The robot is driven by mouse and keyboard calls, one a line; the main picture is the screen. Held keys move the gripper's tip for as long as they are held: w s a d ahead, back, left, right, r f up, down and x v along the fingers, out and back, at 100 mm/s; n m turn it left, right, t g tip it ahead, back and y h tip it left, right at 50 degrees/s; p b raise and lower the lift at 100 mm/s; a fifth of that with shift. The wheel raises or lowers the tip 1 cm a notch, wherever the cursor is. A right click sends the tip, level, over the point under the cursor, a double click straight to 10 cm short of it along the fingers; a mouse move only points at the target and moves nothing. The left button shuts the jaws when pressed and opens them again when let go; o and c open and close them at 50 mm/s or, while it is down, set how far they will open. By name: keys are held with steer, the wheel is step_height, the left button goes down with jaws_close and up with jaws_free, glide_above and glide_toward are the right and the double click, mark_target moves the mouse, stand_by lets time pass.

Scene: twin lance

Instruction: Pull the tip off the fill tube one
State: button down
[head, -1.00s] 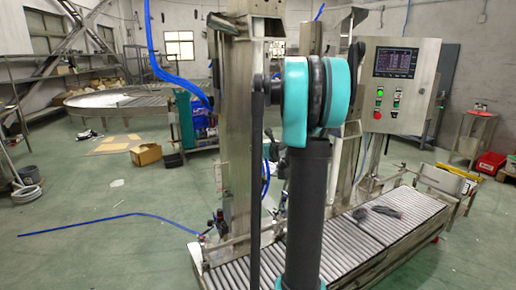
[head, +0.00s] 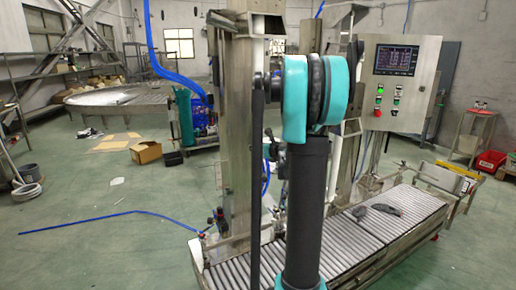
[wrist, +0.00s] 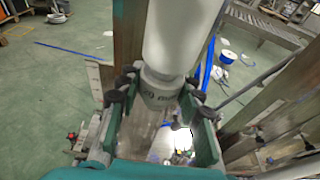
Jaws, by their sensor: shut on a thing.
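The fill tube (wrist: 183,35) is a wide white cylinder coming down from the top in the wrist view. Its tip (wrist: 160,92) is a narrower whitish end piece with dark lettering, directly below the wider part. My gripper (wrist: 158,100) has a finger on each side of the tip, with dark pads against it, and is shut on it. I cannot tell whether there is a gap between tip and tube. In the head view my arm and a steel post hide the gripper, the tube and the tip.
A steel post (head: 240,120) stands close to my arm. A roller conveyor (head: 335,245) runs below, with dark objects (head: 380,209) on it. A control box (head: 400,85) stands at the right. A blue hose (head: 165,65) hangs at upper left; the left floor is largely open.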

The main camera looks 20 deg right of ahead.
steer(key=shift+f, duration=1.55)
